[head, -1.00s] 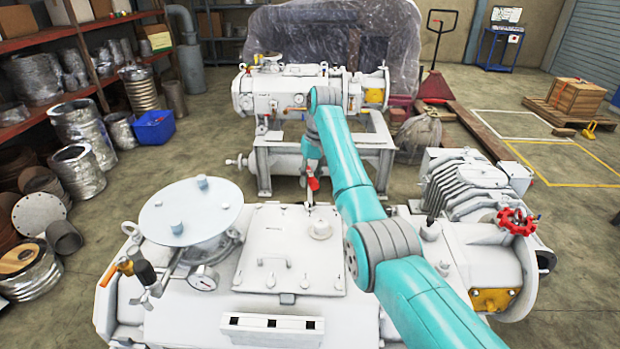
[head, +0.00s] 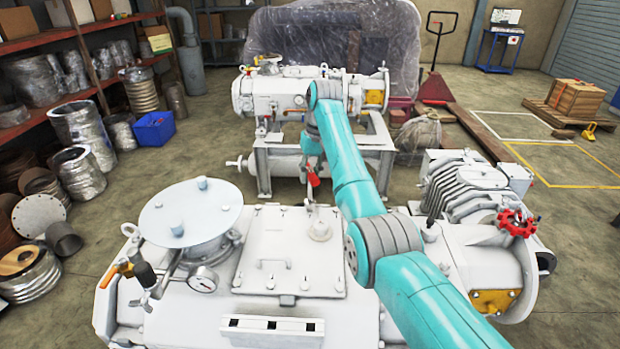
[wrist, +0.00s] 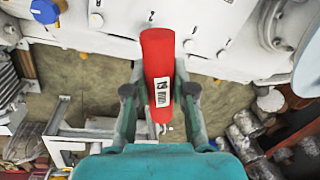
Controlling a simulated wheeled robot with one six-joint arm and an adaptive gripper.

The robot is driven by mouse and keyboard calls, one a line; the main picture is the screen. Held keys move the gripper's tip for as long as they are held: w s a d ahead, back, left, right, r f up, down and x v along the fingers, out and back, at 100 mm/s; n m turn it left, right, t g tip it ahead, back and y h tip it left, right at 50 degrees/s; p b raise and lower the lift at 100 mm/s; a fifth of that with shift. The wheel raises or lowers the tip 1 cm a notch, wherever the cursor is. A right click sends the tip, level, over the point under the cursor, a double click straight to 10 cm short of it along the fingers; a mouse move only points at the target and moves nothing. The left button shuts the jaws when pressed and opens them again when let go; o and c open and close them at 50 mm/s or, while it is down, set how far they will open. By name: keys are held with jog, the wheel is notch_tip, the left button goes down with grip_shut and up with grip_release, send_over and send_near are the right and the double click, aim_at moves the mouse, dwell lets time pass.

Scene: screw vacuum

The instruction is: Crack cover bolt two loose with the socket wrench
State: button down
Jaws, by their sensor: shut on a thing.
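The socket wrench has a red handle (head: 313,180) with a white label in the wrist view (wrist: 158,70). My gripper (head: 312,163) is shut on this handle, with one finger on each side in the wrist view. The wrench hangs down near the far edge of the square cover plate (head: 285,285) on the white vacuum pump. Its lower end is near the plate's far right corner. I cannot tell whether the socket sits on a bolt. Small bolts show along the plate's edges. Which one is bolt two cannot be told.
A round flange lid (head: 190,212) stands left of the cover. A red handwheel (head: 517,223) and finned housing (head: 475,190) stand at right. A second pump (head: 285,95) on a stand is behind.

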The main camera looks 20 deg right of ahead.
jog(key=shift+r, duration=0.65)
jog(key=m, duration=0.2)
jog(key=r+m, duration=0.1)
jog(key=m, duration=0.2)
jog(key=r+m, duration=0.1)
jog(key=m, duration=0.1)
jog(key=shift+t, duration=0.4)
jog(key=m, duration=0.2)
jog(key=r+m, duration=0.1)
jog(key=m, duration=0.1)
jog(key=m+h, duration=0.1)
jog(key=m, duration=0.1)
jog(key=shift+r+t, duration=0.35)
jog(key=shift+t, duration=0.05)
jog(key=shift+f, duration=0.15)
jog(key=shift+f, duration=2.65)
jog(key=shift+f, duration=0.7)
